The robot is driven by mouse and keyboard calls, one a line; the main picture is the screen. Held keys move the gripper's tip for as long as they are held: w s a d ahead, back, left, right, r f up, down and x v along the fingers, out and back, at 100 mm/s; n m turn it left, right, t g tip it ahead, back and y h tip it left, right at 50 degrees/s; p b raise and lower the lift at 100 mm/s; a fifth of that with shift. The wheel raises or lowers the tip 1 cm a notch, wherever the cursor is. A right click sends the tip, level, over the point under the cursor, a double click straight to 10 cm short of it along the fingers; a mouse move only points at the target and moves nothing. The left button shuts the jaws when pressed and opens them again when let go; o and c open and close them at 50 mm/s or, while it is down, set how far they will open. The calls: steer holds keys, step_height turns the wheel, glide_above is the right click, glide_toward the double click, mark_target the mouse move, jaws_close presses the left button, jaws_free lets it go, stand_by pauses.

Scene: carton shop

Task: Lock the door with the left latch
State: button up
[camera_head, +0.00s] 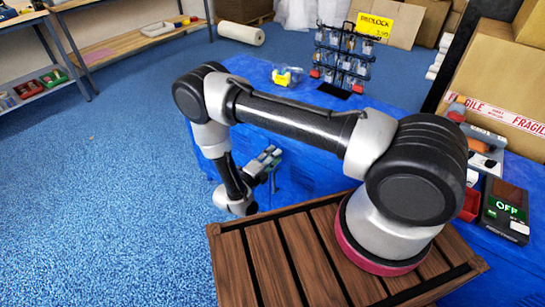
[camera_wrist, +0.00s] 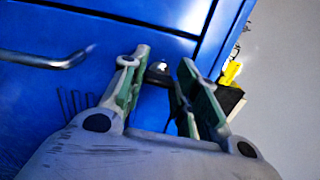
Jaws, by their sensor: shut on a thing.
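My gripper (camera_head: 266,160) is at the side of the blue cabinet (camera_head: 315,180) in the head view. In the wrist view my gripper (camera_wrist: 165,72) has its two green-grey fingers on either side of a small dark latch (camera_wrist: 158,73) with a shiny pivot, on the blue cabinet front (camera_wrist: 110,30). The fingers are shut on the latch, though their exact contact is partly hidden. A grey bar handle (camera_wrist: 48,59) is on the blue door to the left. In the head view the latch cannot be made out.
On the cabinet top stand a padlock rack (camera_head: 343,55) with a yellow sign (camera_head: 375,24) and a yellow object (camera_head: 287,76). A black device reading OFF (camera_head: 507,208) is at the right. Wooden shelves (camera_head: 120,43) are at the back left. The blue floor (camera_head: 100,200) at left is clear.

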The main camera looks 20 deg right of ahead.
steer(key=shift+n, duration=0.4)
steer(key=o, duration=1)
steer(key=shift+a, duration=0.1)
steer(key=v, duration=1.2)
